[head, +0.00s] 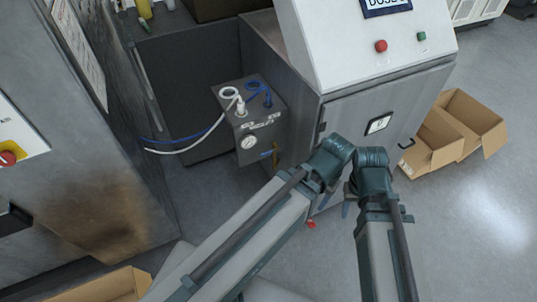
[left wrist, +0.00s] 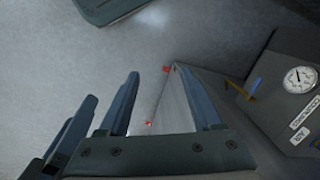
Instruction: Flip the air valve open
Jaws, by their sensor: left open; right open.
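The air valve (head: 268,154) is a small blue lever on a brass fitting, low on the side of a dark grey box (head: 250,112) with a round gauge. In the left wrist view the blue lever (left wrist: 255,84) stands at an angle beside its brass fitting, at the right. My left gripper (left wrist: 156,74) is open and empty, left of the valve and apart from it. My right gripper (head: 377,212) is open and empty, in front of the steel cabinet and right of the valve.
The steel cabinet (head: 398,100) with red and green buttons stands right of the box. White and blue hoses (head: 180,147) run left from the box. Open cardboard boxes (head: 470,122) lie at the right. Another steel cabinet (head: 60,200) fills the left side. Floor between the cabinets is clear.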

